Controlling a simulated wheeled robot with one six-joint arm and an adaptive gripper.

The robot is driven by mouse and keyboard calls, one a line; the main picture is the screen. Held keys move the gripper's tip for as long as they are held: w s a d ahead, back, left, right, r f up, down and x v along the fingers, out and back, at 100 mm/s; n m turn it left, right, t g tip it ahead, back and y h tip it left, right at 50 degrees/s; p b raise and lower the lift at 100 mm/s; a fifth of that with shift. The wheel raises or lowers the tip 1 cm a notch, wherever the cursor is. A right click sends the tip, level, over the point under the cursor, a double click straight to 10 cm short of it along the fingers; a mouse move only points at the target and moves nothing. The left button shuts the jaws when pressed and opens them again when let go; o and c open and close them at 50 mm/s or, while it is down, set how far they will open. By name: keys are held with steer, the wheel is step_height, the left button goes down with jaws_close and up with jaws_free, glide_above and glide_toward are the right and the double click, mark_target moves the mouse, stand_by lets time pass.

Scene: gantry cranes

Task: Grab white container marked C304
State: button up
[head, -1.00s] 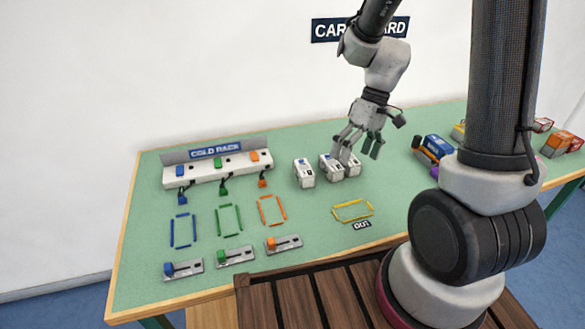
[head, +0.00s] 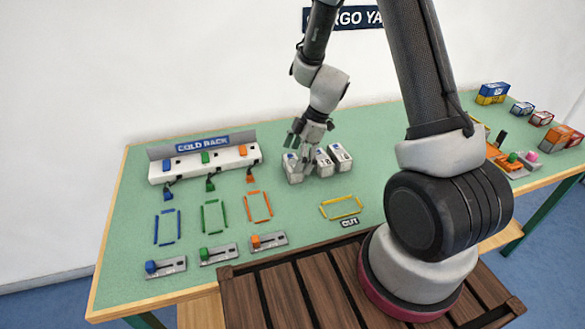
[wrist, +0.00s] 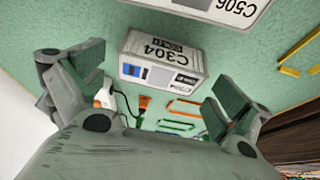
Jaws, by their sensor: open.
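The white container marked C304 (wrist: 163,57) lies between and just beyond my open fingers in the wrist view, its label readable upside down. It has a blue panel and a small screen on its end. In the head view it is the leftmost of three white containers (head: 293,170), partly hidden by my gripper (head: 312,143). My gripper (wrist: 150,95) is open and empty above it, fingers spread to either side. I cannot tell whether a finger touches it.
A second white container marked C506 (wrist: 225,8) stands close by; another (head: 340,157) is at the right. The cold rack (head: 205,163) with coloured plugs is at the left. Coloured outlines and slider switches lie in front, with a yellow OUT outline (head: 341,207).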

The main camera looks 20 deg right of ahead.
steer(key=shift+x, duration=1.5)
steer(key=shift+d, duration=0.1)
steer(key=c, duration=0.9)
steer(key=shift+c, duration=0.2)
